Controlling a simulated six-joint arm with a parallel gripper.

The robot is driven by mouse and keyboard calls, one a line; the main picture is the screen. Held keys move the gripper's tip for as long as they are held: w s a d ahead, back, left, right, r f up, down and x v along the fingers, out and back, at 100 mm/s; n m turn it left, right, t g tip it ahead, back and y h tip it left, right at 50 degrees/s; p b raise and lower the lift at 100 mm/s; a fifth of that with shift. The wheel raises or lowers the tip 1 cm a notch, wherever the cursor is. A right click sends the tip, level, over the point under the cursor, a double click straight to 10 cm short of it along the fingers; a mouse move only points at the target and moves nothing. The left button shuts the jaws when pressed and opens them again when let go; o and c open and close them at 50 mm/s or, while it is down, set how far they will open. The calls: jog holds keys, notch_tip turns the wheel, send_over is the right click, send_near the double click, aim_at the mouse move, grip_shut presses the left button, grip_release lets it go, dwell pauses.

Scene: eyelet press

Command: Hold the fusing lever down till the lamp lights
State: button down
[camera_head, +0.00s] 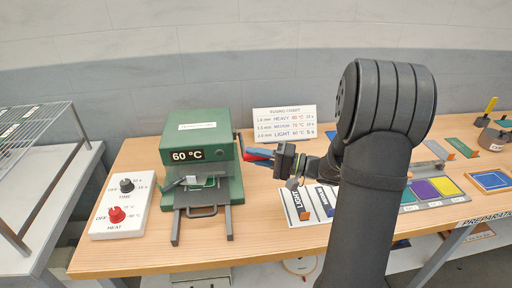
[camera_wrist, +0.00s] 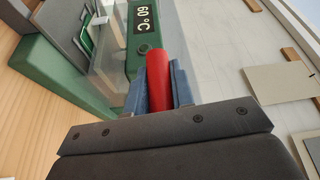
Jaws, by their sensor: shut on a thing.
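The green press (camera_head: 197,131) stands on the wooden bench with its display reading 60 °C (camera_head: 188,155). The fusing lever's red grip (camera_head: 259,152) sticks out at the press's right side. My gripper (camera_head: 256,158) has its blue fingers shut on the red grip. In the wrist view the red grip (camera_wrist: 158,72) lies between both fingers, its lower part hidden by them. A small round dark part, perhaps the lamp (camera_wrist: 144,48), sits beside the display and shows no glow.
A white control box (camera_head: 123,202) with a black TIME knob and a red HEAT knob is left of the press. A fusing chart (camera_head: 284,121) stands behind my gripper. Labelled cards (camera_head: 306,205) lie in front of it. A wire rack (camera_head: 38,135) is at the far left.

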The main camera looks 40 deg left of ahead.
jog(key=shift+f, duration=0.65)
jog(key=c, duration=1.2)
grip_release()
jog(key=shift+d, duration=0.15)
jog(key=v, duration=1.7)
jog(key=x, duration=1.7)
